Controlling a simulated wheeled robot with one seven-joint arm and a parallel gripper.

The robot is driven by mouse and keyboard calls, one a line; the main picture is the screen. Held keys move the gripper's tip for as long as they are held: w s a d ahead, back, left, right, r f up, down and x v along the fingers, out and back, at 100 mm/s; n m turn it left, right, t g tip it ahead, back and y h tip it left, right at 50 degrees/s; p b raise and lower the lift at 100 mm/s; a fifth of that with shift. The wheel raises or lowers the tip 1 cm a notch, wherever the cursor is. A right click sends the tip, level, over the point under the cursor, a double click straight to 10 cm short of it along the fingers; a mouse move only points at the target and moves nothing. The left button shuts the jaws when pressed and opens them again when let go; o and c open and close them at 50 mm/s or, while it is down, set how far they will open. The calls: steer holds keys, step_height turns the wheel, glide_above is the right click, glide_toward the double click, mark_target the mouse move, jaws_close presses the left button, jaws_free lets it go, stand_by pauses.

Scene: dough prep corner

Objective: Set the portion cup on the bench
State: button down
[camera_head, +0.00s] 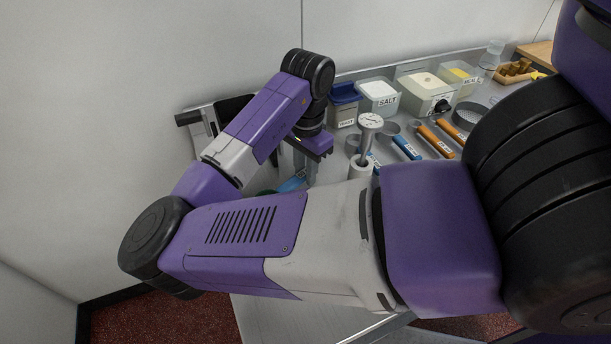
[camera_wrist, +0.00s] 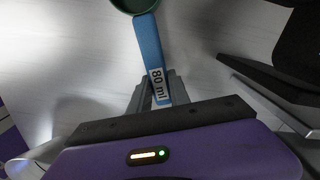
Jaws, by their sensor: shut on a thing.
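The portion cup has a green bowl (camera_wrist: 133,4) and a blue handle (camera_wrist: 149,42) labelled "80 ml". In the wrist view my gripper (camera_wrist: 157,88) is shut on the handle near its label, and the bowl is cut off by the top edge. In the head view my gripper (camera_head: 302,167) is over the left part of the steel bench (camera_head: 280,315), with the blue handle (camera_head: 292,184) below it. The bowl is mostly hidden behind my arm there. I cannot tell whether the cup touches the bench.
Several blue- and orange-handled cups (camera_head: 407,147) lie at centre right. A metal upright tool (camera_head: 369,135) stands near my gripper. A dark rack (camera_head: 228,112) is at left.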

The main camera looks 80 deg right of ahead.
steer(key=shift+f, duration=1.05)
steer(key=c, duration=1.2)
jaws_free()
step_height(320, 180, up, 12)
steer(key=shift+p, duration=0.3)
steer(key=shift+d, duration=0.1)
